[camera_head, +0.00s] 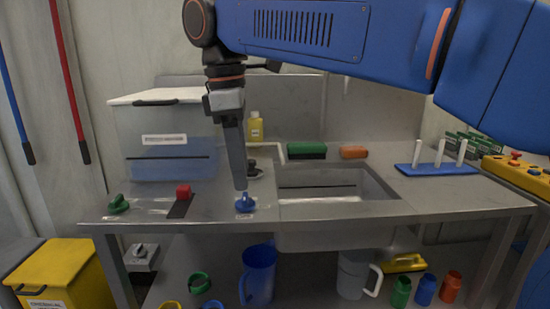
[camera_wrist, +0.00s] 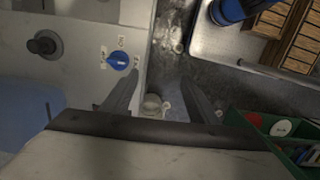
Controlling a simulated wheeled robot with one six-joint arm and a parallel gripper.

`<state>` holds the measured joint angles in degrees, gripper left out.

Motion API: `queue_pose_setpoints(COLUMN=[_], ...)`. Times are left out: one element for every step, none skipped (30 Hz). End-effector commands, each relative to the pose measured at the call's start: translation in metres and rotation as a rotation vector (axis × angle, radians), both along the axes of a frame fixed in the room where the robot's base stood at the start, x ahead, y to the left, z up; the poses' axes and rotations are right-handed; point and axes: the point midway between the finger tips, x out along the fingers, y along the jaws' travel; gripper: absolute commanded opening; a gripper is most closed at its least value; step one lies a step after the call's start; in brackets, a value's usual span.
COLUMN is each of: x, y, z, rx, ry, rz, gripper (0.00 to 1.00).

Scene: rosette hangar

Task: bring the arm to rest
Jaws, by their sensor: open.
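My blue arm (camera_head: 300,28) reaches in from the upper right in the head view, bent so that its wrist points down. My gripper (camera_head: 240,186) hangs over the front of the steel counter, its tips just above the blue knob (camera_head: 245,204) in the picture. In the wrist view my gripper (camera_wrist: 159,100) shows two fingers spread apart with nothing held between them. The blue knob (camera_wrist: 119,60) lies on the pale panel left of the fingers there, apart from them.
The counter holds a green knob (camera_head: 118,204), a red switch (camera_head: 183,191), a lidded bin (camera_head: 165,140), a sink (camera_head: 335,183) and a blue peg rack (camera_head: 435,168). A blue jug (camera_head: 259,273) and several bottles stand below. A green crate (camera_wrist: 238,118) shows in the wrist view.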

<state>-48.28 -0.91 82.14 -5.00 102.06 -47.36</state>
Motion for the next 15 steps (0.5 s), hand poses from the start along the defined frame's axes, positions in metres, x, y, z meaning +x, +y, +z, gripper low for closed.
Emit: queue_pose_setpoints(x=[0.001,0.002,0.003,0.003,0.004,0.005,0.006,0.006,0.007,0.007,0.007,0.008,0.008,0.007,0.007], y=[-0.008,-0.011,-0.017,-0.021,-0.026,-0.033,-0.038,-0.044,-0.052,-0.058,-0.065,-0.075,-0.083,-0.092,-0.106], z=[-0.001,-0.002,-0.005,-0.006,-0.007,-0.01,-0.011,-0.013,-0.016,-0.018,-0.021,-0.025,-0.028,-0.032,-0.037], rx=[0.005,0.008,0.013,0.017,0.021,0.026,0.031,0.036,0.043,0.049,0.054,0.063,0.07,0.077,0.088], ry=[-0.004,-0.006,-0.01,-0.013,-0.017,-0.021,-0.025,-0.029,-0.035,-0.039,-0.044,-0.051,-0.057,-0.064,-0.074], rz=[-0.021,-0.032,-0.051,-0.065,-0.08,-0.103,-0.12,-0.138,-0.165,-0.186,-0.207,-0.242,-0.269,-0.299,-0.344], gripper=[0.54,0.54,0.54,0.54,0.54,0.54,0.54,0.54,0.54,0.54,0.54,0.54,0.54,0.54,0.54])
